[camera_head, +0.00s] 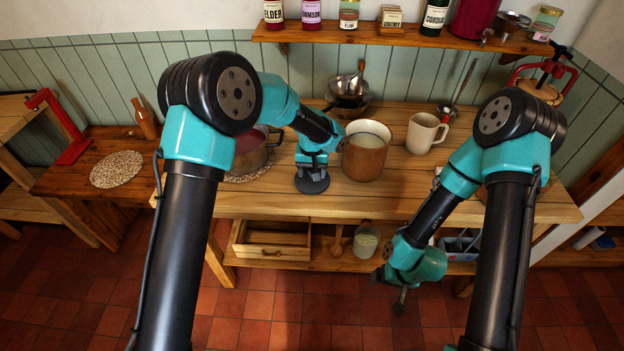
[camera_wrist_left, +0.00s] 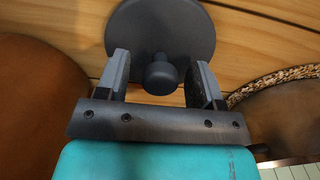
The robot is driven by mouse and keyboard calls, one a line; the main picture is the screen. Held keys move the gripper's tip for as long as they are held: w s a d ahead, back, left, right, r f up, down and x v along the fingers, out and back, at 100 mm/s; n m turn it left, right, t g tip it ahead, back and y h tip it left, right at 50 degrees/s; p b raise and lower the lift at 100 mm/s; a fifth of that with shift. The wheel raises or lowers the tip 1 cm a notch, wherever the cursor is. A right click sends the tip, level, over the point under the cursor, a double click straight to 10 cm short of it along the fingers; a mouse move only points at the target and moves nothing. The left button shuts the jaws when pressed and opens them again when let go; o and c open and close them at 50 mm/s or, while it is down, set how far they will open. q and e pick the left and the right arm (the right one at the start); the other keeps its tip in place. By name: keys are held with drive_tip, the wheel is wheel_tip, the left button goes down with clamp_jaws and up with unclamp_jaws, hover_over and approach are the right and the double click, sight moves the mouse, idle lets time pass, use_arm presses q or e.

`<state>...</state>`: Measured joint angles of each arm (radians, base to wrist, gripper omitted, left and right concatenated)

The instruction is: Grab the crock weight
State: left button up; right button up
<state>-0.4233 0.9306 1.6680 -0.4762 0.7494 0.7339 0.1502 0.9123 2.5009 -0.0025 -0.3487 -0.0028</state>
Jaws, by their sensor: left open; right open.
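The crock weight (camera_head: 313,184) is a dark grey disc with a round knob, lying flat on the pine worktop. In the left wrist view the crock weight (camera_wrist_left: 198,35) lies just beyond my left gripper (camera_wrist_left: 162,78), with its knob between the open fingers. The fingers show a gap on each side of the knob. In the head view my left gripper (camera_head: 312,168) is over the weight and hides part of it. A brown crock (camera_head: 364,160) with pale contents stands just right of it. My right gripper (camera_head: 391,292) hangs open and empty, low in front of the worktop.
A pot (camera_head: 247,160) stands on a woven mat left of the weight. A cream jug (camera_head: 424,133) and metal bowls (camera_head: 346,103) stand right and behind. Bottles and jars line the upper shelf (camera_head: 400,39). A wooden box (camera_head: 272,238) and glass jar (camera_head: 366,241) sit below.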

use_arm(q)
drive_tip(key=shift+c, duration=0.3)
drive_tip(key=shift+r, duration=0.1)
clamp_jaws()
idle(0.4)
